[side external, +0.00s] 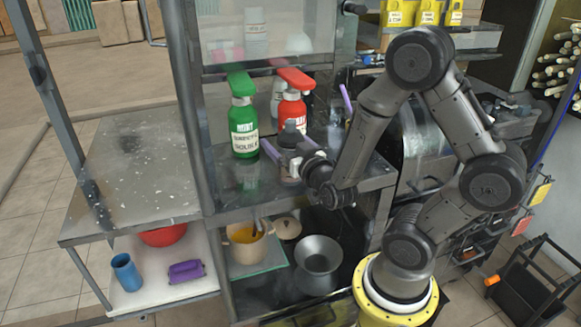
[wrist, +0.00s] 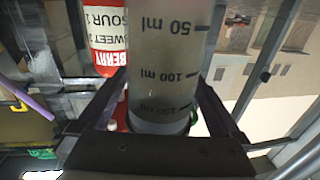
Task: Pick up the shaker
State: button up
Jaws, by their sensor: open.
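The shaker (wrist: 165,75) is a clear, greyish cylinder with dark ml markings, standing between the fingers of my gripper (wrist: 158,88) in the wrist view. The fingers are spread at its two sides; whether either touches it I cannot tell. In the side view the shaker's dark top (side external: 291,137) shows above my gripper (side external: 284,160), at the front of the upper metal shelf. Its lower body is mostly hidden there by the gripper.
A red bottle (side external: 292,108) stands close behind the shaker, and a green bottle (side external: 243,125) stands to the left. A glass panel (side external: 262,35) is above. The lower shelf holds a pot (side external: 246,250) and a grey bowl (side external: 318,262). The left metal counter (side external: 135,180) is clear.

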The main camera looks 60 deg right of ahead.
jog(key=shift+r, duration=0.1)
jog(key=c, duration=1.4)
jog(key=shift+o, duration=0.2)
notch_tip(320, 180, up, 18)
